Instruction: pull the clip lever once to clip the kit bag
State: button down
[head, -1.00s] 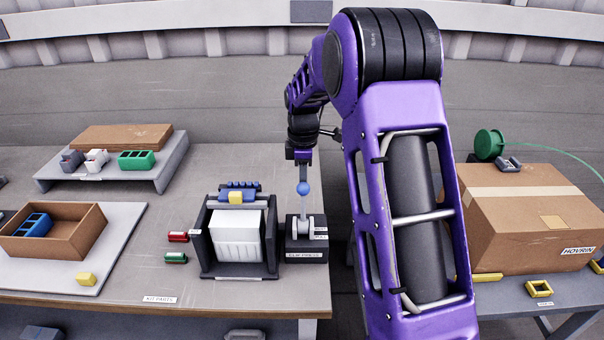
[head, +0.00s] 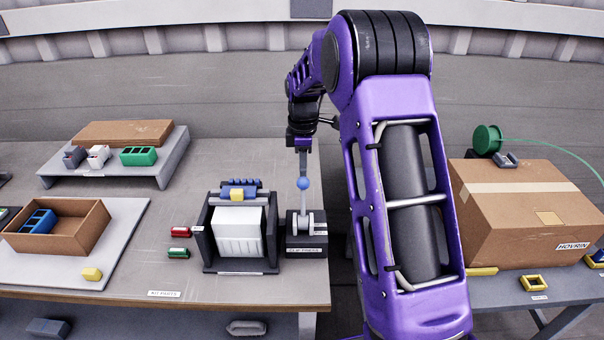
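The clip press (head: 306,243) is a dark block near the table's right edge, with a grey lever (head: 304,205) standing up from it. The lever carries a blue ball knob (head: 303,184). My gripper (head: 303,165) is just above the knob in the picture, pointing down. Its thin grey fingers overlap in line with the lever, so neither contact nor finger opening can be told. The white kit bag (head: 238,236) stands upright in a dark holder (head: 209,252) left of the press. A yellow block (head: 236,195) and a blue toothed part (head: 246,184) sit at its back.
Red (head: 180,232) and green (head: 178,253) pieces lie left of the holder. A brown tray (head: 85,240) and a raised grey shelf (head: 160,175) stand farther left. A large cardboard box (head: 515,225) is on the right table. My arm hides the middle.

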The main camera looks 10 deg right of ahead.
notch_tip(320, 180, up, 6)
jog(key=shift+f, duration=0.25)
dwell(0.4)
